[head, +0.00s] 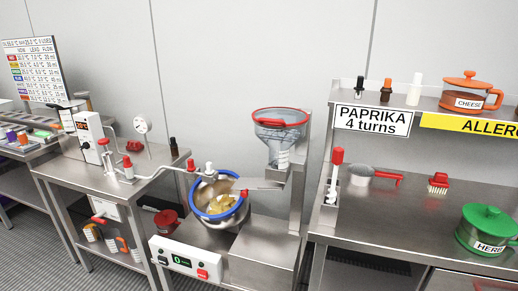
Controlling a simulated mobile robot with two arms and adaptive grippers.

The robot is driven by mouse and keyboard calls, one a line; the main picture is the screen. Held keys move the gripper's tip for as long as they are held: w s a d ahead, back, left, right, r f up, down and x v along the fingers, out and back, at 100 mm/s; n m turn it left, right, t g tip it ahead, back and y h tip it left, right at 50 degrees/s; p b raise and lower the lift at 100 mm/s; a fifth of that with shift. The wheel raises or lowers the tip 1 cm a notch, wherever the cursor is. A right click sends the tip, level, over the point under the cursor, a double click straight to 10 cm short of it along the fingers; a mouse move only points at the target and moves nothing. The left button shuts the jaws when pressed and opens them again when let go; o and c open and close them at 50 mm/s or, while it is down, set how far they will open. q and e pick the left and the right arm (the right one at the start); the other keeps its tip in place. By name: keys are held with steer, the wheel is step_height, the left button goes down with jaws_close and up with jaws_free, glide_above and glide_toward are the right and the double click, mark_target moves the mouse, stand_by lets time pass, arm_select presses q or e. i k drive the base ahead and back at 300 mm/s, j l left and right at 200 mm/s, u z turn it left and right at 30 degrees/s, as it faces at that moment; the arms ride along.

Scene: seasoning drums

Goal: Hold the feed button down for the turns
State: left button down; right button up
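A white control panel (187,261) on the front of the middle station carries a green-lit display (181,258) that seems to read 0. A red button (202,273) is on its right part. The labels are too small to read, so I cannot tell which one is the feed button. A drum (240,214) with a blue rim stands tilted behind the panel, with yellowish pieces (219,203) inside. A clear hopper (281,131) with a red rim is above it to the right. A sign (372,120) reads "PAPRIKA 4 turns". Neither gripper is in view.
A red-topped lever (335,168) stands at the right table's left edge. A strainer (361,174), a red brush (438,183) and a green lidded pot (487,229) are on that table. A pipe with red-capped valves (127,166) runs along the left table. The right table's middle is clear.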

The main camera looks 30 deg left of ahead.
mark_target(203, 274)
steer(key=u, duration=1.7)
